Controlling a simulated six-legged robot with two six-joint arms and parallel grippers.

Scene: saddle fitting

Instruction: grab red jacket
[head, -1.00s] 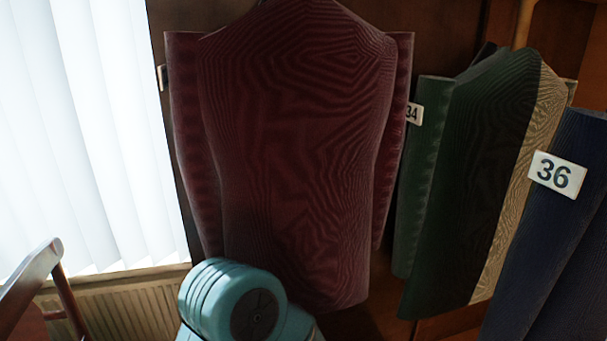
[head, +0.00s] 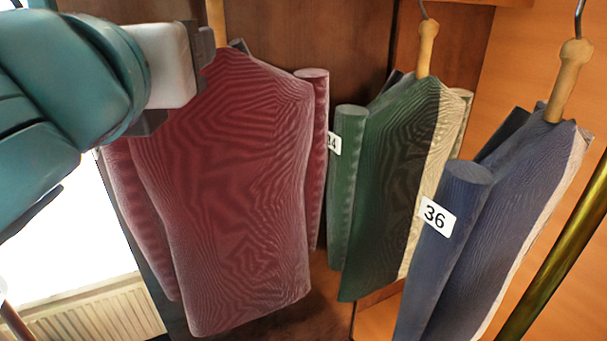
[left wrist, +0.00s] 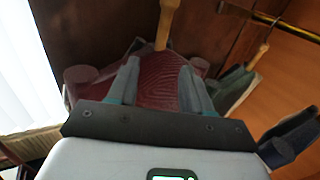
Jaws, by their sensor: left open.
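The red jacket (head: 235,190) hangs from a wooden hanger (head: 214,18) left of the middle in the head view. Its top left part is hidden behind my left gripper. In the left wrist view the jacket (left wrist: 158,88) lies ahead, beneath the hanger's wooden neck (left wrist: 167,22). My left gripper (left wrist: 160,72) is open, its two fingers apart with red cloth seen between them. I cannot tell whether they touch it. In the head view my left gripper (head: 200,60) is at the jacket's upper left. My right gripper is not in view.
A green and cream jacket (head: 385,180) and a blue jacket (head: 470,235) with a 36 tag (head: 437,216) hang to the right. A brass pole (head: 560,255) slants at the far right. A bright window (head: 75,245) and a radiator (head: 95,315) are at the left.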

